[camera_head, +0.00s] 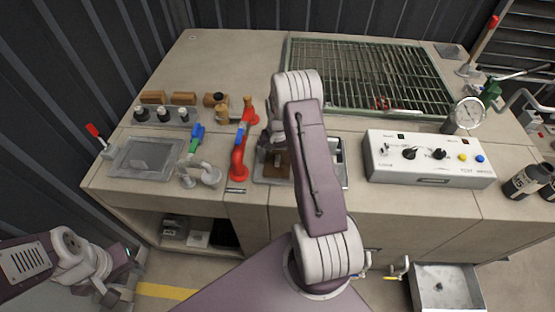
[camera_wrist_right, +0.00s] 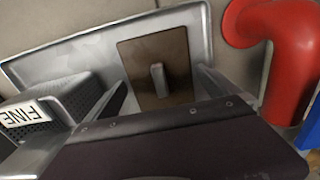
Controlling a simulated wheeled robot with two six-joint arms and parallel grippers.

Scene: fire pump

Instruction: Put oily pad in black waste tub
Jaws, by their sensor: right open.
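The oily pad, a flat brown plate with a small grey handle (camera_wrist_right: 157,80), lies in a grey metal tray (camera_wrist_right: 75,47). In the head view the pad (camera_head: 284,170) is partly hidden by my right arm. My right gripper (camera_wrist_right: 160,84) is open over the pad, with one finger on either side of the handle. In the head view that gripper (camera_head: 276,157) is over the tray. My left gripper (camera_head: 126,262) is low at the left, away from the bench; its jaws are unclear. I cannot pick out the black waste tub with certainty.
A box labelled FINE (camera_wrist_right: 30,118) is beside the pad. A red pipe (camera_head: 238,160) stands left of the tray. A white control box (camera_head: 428,158) is to the right, with dark canisters (camera_head: 522,184) beyond. A green grate (camera_head: 365,78) lies behind. An open drawer (camera_head: 445,290) juts out.

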